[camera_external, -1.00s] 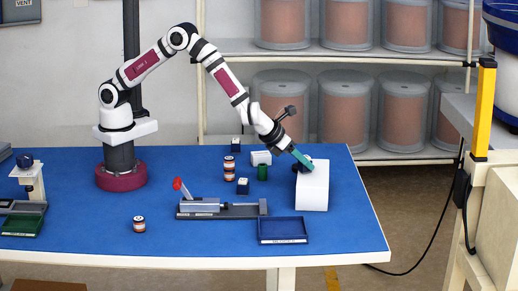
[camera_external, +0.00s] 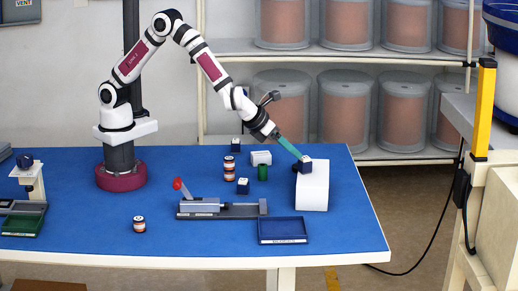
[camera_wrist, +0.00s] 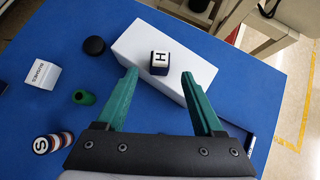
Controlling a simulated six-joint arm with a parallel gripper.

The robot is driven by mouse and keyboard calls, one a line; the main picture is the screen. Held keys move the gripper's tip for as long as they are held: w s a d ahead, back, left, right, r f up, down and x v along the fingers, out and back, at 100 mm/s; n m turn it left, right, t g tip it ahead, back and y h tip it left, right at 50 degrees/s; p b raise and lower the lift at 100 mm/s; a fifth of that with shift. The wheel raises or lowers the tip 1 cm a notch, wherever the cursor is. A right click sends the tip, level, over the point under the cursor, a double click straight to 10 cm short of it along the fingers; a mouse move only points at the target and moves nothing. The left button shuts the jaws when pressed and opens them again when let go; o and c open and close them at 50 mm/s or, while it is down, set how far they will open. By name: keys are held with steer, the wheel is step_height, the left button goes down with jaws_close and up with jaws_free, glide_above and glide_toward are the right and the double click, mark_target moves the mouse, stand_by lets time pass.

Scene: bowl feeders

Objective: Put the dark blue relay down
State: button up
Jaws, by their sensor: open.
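The dark blue relay (camera_wrist: 160,63) is a small cube with a white top marked "H". It sits upright on the white block (camera_wrist: 203,62). In the external view the relay (camera_external: 306,166) rests on top of the white block (camera_external: 312,192) near the table's right side.
A black round piece (camera_wrist: 94,46), a green cylinder (camera_wrist: 84,97), a white box (camera_wrist: 42,75) and a striped cylinder (camera_wrist: 52,142) stand beside the white block. A blue tray (camera_external: 283,230) and a grey vise-like fixture (camera_external: 222,208) lie in front. The table's front right is clear.

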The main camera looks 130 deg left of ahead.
steer(key=s+d+r+n+g, duration=0.1)
steer(key=s+d+r+n, duration=0.4)
steer(key=s+d+r, duration=0.25)
steer(key=s+d+n+g+h, duration=0.1)
steer(key=s+d+n, duration=0.3)
steer(key=s, duration=0.4)
steer(key=s+d+n+g+h, duration=0.1)
steer(key=s+d+n+h, duration=0.2)
steer(key=s+d, duration=0.3)
steer(key=s+d+r+n+h, duration=0.1)
steer(key=s+d+n, duration=0.4)
steer(key=s, duration=0.6)
steer(key=shift+g+h, duration=0.4)
steer(key=shift+h, duration=0.3)
steer(key=shift+o, duration=0.9)
steer(key=shift+d, duration=0.1)
